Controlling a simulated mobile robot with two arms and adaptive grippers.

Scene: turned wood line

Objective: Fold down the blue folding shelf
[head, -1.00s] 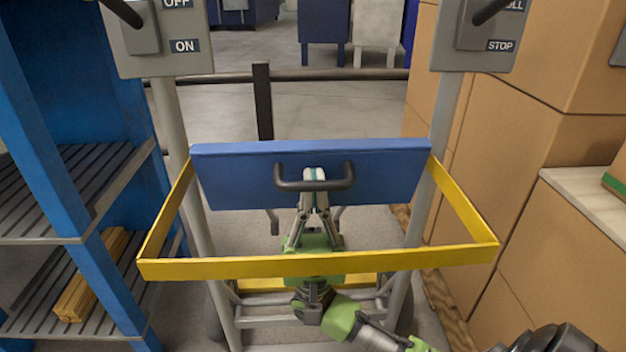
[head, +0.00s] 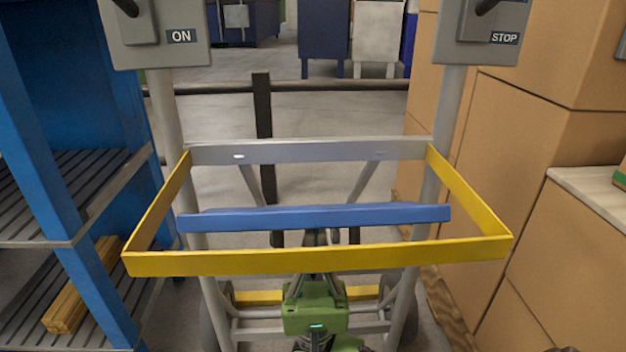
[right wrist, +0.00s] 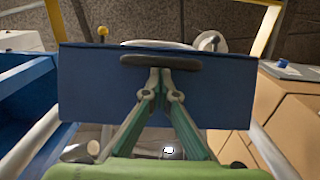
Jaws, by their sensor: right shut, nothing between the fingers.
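The blue folding shelf (head: 315,217) shows in the head view as a thin strip, nearly edge-on. It lies within the yellow frame, below the grey crossbar (head: 310,151). In the right wrist view its broad blue face (right wrist: 90,85) fills the middle, with a dark handle (right wrist: 160,61) near the top. My right gripper (head: 318,237) is below the shelf in the head view, partly hidden by the yellow frame. In the right wrist view its fingertips (right wrist: 161,74) are together just at the handle, nothing held; contact is unclear. My left gripper is not in view.
The yellow frame (head: 320,259) spans in front of the shelf. Grey posts carry switch boxes (head: 155,35) (head: 480,35) on both sides. A blue rack (head: 60,200) stands at left, stacked cartons (head: 540,130) at right.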

